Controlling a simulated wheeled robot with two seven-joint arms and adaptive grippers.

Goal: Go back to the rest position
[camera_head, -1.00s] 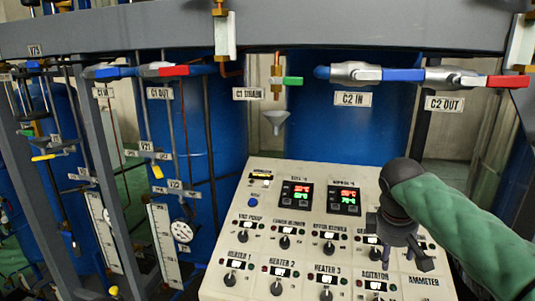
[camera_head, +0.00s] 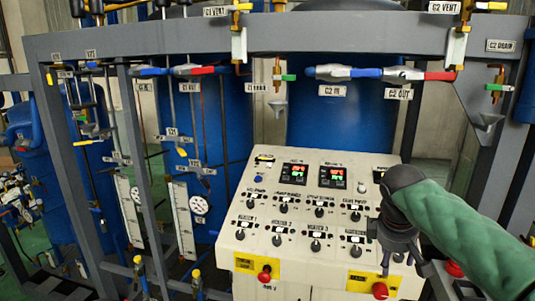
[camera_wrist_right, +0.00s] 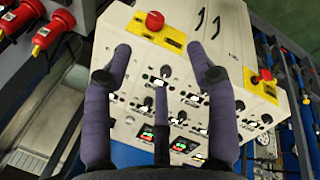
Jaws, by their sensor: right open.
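My right gripper (camera_head: 402,258) is in front of the right part of the cream control panel (camera_head: 225,240). Its green-sleeved arm comes in from the right edge. In the right wrist view the gripper (camera_wrist_right: 160,65) is open, its dark purple-grey fingers spread with nothing between them. The panel (camera_wrist_right: 205,75) lies beyond the fingers, with knobs and lit displays. The gripper hides some knobs at the panel's right side in the head view. I cannot tell the exact gap between fingers and panel. My left gripper is in neither view.
A grey frame beam (camera_head: 150,48) crosses above the panel. Valves with blue and red handles (camera_head: 327,73) hang below it, before blue tanks (camera_head: 340,125). Red emergency buttons on yellow plates (camera_head: 264,276) line the panel's lower front. Gauges and thin pipes stand at left.

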